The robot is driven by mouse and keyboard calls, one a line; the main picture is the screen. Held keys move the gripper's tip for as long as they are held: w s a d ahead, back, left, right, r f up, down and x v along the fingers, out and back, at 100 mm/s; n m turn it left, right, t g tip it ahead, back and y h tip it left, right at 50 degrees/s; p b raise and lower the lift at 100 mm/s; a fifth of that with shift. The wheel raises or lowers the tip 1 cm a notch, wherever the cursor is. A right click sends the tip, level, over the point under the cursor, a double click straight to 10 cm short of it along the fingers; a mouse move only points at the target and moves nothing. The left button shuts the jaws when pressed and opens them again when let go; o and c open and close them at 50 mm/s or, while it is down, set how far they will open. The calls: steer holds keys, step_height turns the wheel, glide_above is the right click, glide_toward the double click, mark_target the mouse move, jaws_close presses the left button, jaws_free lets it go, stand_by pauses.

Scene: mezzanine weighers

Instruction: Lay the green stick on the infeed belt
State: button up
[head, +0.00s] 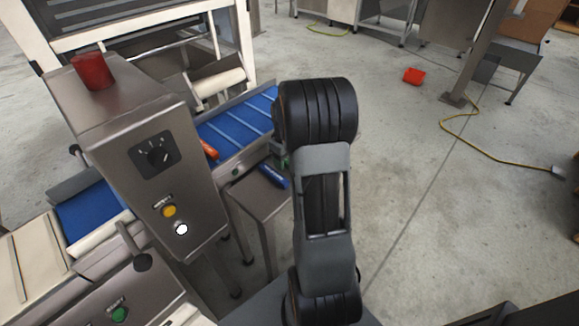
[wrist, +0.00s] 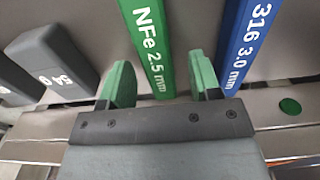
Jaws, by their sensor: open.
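The green stick, marked "NFe 2.5 mm" (wrist: 152,45), shows in the wrist view, with its near end between the spread green-tipped fingers of my gripper (wrist: 160,82). A gap shows on each side of it, so my gripper is open and not holding it. I cannot tell the height of the fingers over it. In the head view my arm hides most of the gripper, and I cannot make out the stick clearly. A blue belt (head: 245,128) runs behind the steel control box, and another blue belt stretch (head: 90,212) shows at its left. I cannot tell which is the infeed.
A blue stick marked "316 3.0 mm" (wrist: 240,45) lies right of the green one; it also shows on a steel stand (head: 250,197). Grey weights (wrist: 62,62) are at the left. An orange stick (head: 209,149) is at the belt. The control box (head: 150,150) stands beside my arm.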

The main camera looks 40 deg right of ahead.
steer(key=shift+c, duration=0.2)
jaws_close()
stand_by(0.4)
steer(key=shift+r, duration=0.1)
